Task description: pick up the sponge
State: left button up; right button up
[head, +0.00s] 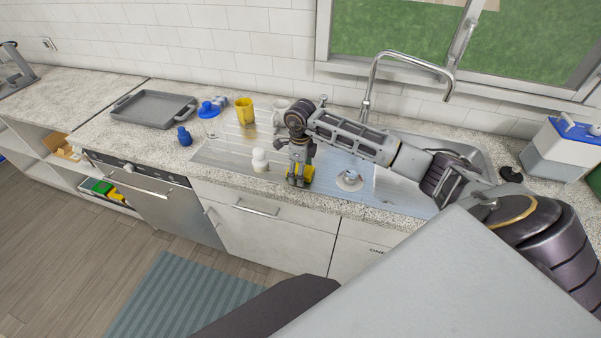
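A yellow block that looks like the sponge (309,175) is on the drainboard by the sink, near the counter's front edge. My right gripper (299,180) points down right at it, with its fingers in front of part of it. The sponge shows mainly to the right of the fingers and a little between them. Whether the fingers are closed on it or only around it is too small to tell. My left gripper is not in view.
A yellow cup (245,111), a blue item (184,136) and a grey tray (153,108) are further left. The sink (452,150) with a tall faucet (371,84) lies right, behind my arm.

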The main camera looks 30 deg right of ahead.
jog(key=shift+c, duration=0.2)
jog(key=c, duration=0.9)
jog(key=shift+r, duration=0.1)
jog(key=shift+r+b, duration=0.85)
jog(key=shift+r, duration=4.1)
jog(key=shift+o, duration=1.4)
jog(key=c, duration=0.3)
jog(key=shift+c, duration=0.2)
jog(key=shift+w+d+h, duration=0.1)
jog(key=shift+w+h, duration=0.05)
jog(key=shift+h, duration=0.15)
